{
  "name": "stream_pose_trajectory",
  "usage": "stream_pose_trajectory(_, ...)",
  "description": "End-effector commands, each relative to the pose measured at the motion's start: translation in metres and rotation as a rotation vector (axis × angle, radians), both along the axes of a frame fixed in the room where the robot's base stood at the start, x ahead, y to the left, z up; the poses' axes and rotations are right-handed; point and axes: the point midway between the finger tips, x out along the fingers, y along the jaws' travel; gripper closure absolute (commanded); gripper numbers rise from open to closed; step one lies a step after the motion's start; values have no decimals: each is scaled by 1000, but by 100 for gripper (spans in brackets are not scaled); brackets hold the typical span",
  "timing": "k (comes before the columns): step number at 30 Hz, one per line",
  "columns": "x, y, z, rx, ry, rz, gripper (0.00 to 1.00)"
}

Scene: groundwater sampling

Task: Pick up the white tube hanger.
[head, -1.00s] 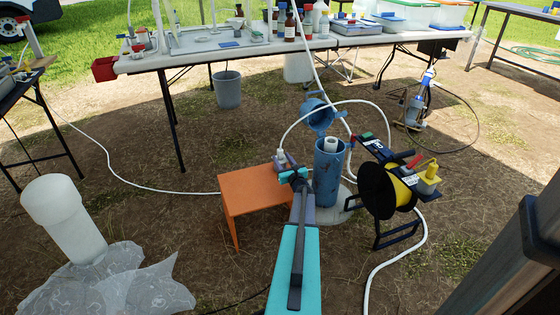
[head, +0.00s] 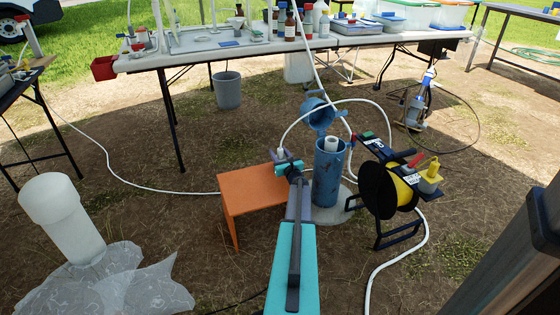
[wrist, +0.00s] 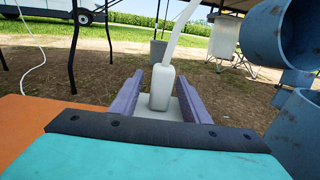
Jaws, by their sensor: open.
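The white tube hanger (wrist: 162,88) is a rounded white block with a white tube rising from its top. It stands upright on a pale plate (wrist: 146,110) at the orange stand. In the wrist view it is between the two purple fingers of my gripper (wrist: 159,80), with gaps visible on both sides. My gripper is open. In the head view the hanger (head: 281,153) is small and partly hidden by my gripper (head: 287,156) above the orange stand's back right corner.
The orange stand (head: 250,187) is below and left of my gripper. A blue well casing (head: 328,178) with its cap swung open (head: 320,117) stands close on the right. Beyond it is a black and yellow reel (head: 385,188). A white tube (head: 345,102) arches above.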

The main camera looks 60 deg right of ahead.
Motion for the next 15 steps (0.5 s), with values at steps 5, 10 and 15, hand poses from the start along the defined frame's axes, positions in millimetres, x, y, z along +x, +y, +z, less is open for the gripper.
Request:
stream_pose_trajectory(5, 14, -10, -1, -1, 0, 0, 58)
stream_pose_trajectory(10, 16, -12, 0, 0, 0, 0, 58)
stream_pose_trajectory(15, 16, -11, 0, 0, 0, 0, 58)
